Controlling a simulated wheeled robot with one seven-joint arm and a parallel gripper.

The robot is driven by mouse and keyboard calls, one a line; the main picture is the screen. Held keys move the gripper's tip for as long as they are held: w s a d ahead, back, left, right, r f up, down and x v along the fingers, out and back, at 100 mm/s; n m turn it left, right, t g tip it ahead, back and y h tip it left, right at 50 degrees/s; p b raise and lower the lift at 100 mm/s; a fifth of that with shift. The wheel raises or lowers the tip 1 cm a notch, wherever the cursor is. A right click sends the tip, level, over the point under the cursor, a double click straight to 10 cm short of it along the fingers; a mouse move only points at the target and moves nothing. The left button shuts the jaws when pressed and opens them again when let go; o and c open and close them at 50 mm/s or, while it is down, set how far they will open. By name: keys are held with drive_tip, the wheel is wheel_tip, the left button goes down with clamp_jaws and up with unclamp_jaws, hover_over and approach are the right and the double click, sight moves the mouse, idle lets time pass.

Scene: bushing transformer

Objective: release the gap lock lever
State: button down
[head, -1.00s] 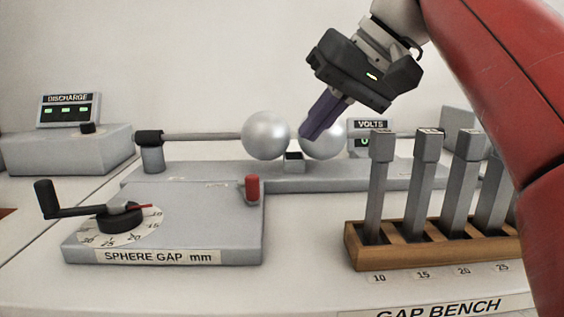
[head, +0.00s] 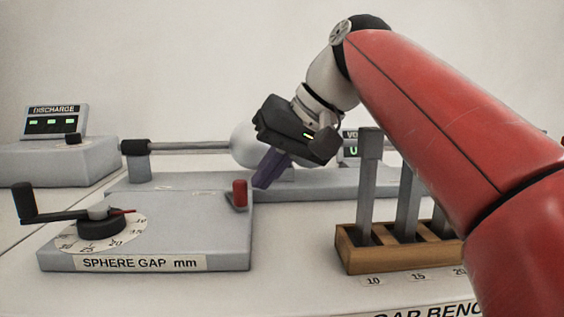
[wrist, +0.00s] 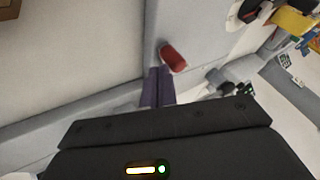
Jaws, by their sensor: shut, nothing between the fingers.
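The gap lock lever is a short red upright handle (head: 240,194) at the back right corner of the grey sphere gap box (head: 150,235). In the wrist view the red lever (wrist: 173,58) lies just beyond my fingertips. My gripper (head: 262,184) has its purple fingers shut with nothing between them. In the head view the fingers point down and left, a little right of the lever. In the wrist view the fingertips (wrist: 158,72) appear close beside the lever; I cannot tell whether they touch it. My gripper hides much of the spheres.
A black crank (head: 60,213) with a dial is on the left of the box. A wooden rack (head: 390,262) with several grey gauge blocks stands at the right, partly behind my red arm. The discharge unit (head: 55,160) is at the back left.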

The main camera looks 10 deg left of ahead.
sight(235, 188)
drive_tip(key=shift+a+f, duration=0.15)
drive_tip(key=shift+f, duration=0.1)
drive_tip(key=shift+s+a+m+t, duration=0.25)
drive_tip(key=shift+s+m+t, duration=0.05)
drive_tip(key=shift+m, duration=0.3)
drive_tip(key=shift+s+a+r+m+t+h, duration=0.1)
drive_tip(key=shift+s+a+m+t+h, duration=0.4)
drive_tip(key=shift+m, duration=0.4)
drive_tip(key=a+m+t+p, duration=0.1)
drive_tip(key=s+a+m+h+p, duration=0.1)
drive_tip(key=m, duration=0.1)
drive_tip(key=shift+s+m+t, duration=0.2)
drive_tip(key=shift+m+t, duration=0.1)
drive_tip(key=shift+t, duration=0.1)
drive_tip(key=shift+a, duration=0.15)
drive_tip(key=shift+s+a+p, duration=0.15)
drive_tip(key=shift+a+p, duration=0.15)
drive_tip(key=shift+p, duration=0.05)
drive_tip(key=shift+a, duration=0.1)
